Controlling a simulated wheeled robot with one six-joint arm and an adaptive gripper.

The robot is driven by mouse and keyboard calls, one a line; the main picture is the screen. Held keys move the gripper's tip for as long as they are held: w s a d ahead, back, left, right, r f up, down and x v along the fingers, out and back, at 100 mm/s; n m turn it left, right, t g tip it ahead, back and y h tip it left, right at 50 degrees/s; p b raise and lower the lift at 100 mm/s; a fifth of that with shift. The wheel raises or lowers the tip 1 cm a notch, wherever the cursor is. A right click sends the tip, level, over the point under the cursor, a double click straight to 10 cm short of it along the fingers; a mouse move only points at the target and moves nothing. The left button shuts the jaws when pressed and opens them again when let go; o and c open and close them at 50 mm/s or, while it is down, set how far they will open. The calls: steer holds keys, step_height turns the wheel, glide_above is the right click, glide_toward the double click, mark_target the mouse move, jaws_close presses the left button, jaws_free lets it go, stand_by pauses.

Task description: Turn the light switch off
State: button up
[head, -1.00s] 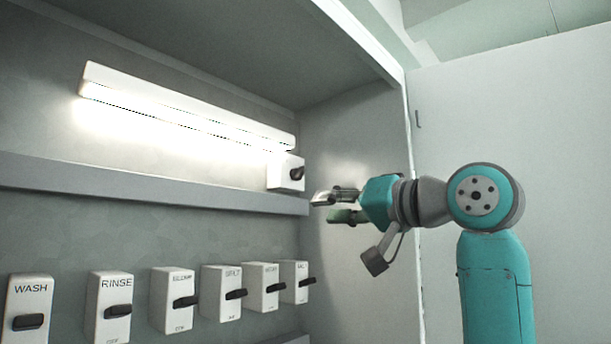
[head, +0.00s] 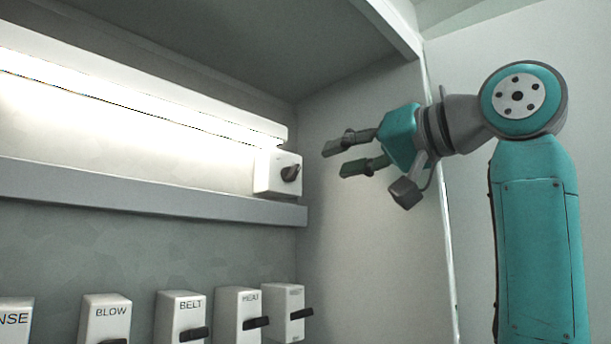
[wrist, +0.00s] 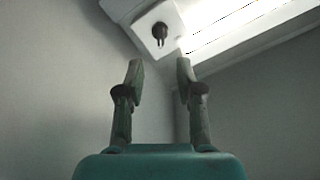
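The light switch is a white box (head: 267,173) with a dark knob (head: 291,173), at the right end of the ledge under the lamp. It also shows in the wrist view (wrist: 147,29), ahead of and between the fingertips. The lamp (head: 150,98) is a long white bar and glows brightly. My gripper (head: 337,158) is open and empty, to the right of the switch and apart from it. Its two fingers stand apart in the wrist view (wrist: 158,70).
A grey ledge (head: 150,191) runs along the back wall below the lamp. Below it is a row of labelled switch boxes, including BELT (head: 178,310) and HEAT (head: 236,309). A side wall (head: 365,230) stands behind my gripper. Between gripper and switch is clear space.

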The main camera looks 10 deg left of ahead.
mark_target(298, 171)
steer(key=x, duration=1)
steer(key=shift+w+a, duration=0.1)
steer(key=shift+a, duration=0.05)
steer(key=shift+c, duration=0.2)
jaws_close()
